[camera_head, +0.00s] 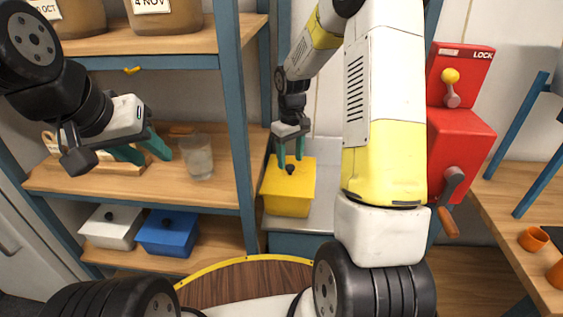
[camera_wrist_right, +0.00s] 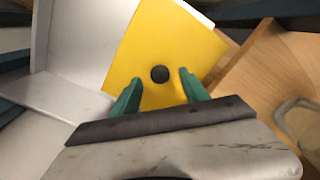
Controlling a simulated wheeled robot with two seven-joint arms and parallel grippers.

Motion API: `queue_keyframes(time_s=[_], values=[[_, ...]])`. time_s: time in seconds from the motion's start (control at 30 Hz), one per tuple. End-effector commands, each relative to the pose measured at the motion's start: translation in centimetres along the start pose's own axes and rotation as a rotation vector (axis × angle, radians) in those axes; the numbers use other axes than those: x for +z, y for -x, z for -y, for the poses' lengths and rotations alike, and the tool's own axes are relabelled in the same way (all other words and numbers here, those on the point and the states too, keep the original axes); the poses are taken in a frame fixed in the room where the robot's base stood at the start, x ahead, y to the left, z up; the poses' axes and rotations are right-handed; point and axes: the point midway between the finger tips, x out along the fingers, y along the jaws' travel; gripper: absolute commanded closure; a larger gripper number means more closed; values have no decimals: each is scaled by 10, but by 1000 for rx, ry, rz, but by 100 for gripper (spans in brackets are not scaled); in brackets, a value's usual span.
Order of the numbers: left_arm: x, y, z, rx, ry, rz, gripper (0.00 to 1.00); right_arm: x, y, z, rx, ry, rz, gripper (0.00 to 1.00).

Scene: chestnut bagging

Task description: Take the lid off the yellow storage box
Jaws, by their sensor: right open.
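The yellow storage box (camera_head: 288,205) stands on a grey metal surface in the middle of the head view. Its yellow lid (camera_head: 302,172) is on it and has a dark round knob (camera_head: 290,169). In the right wrist view the lid (camera_wrist_right: 155,45) fills the upper middle, with the knob (camera_wrist_right: 159,74) just ahead of and between the fingertips. My right gripper (camera_head: 290,162) is open above the lid, its green fingers on either side of the knob; I cannot tell whether they touch it. My left gripper (camera_head: 150,155) is at the left by the shelf, its green fingers apart and nothing between them.
A glass (camera_head: 198,157) stands on the middle shelf beside my left gripper. A white box (camera_head: 111,231) and a blue box (camera_head: 166,238) sit on the lower shelf. A blue shelf post (camera_head: 232,110) rises left of the yellow box. A red machine (camera_head: 455,150) stands at the right.

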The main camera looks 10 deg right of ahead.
Motion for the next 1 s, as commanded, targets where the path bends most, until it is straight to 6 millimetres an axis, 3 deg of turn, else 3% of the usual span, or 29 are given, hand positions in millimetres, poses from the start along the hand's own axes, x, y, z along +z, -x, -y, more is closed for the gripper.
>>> queue_keyframes(time_s=[0.17, 0.43, 0.7, 1.0], values=[[0, 0, 0, 0, 0, 0, 64, 0, -22, -1, 1, 0, -1, 47], [0, 0, 0, 0, 0, 0, 64, 0, -24, -1, 2, -1, -2, 47], [0, 0, 0, 0, 0, 0, 64, 0, -24, -1, 1, -1, -2, 100], [0, 0, 0, 0, 0, 0, 64, -1, -24, -1, 2, -1, -3, 100]])
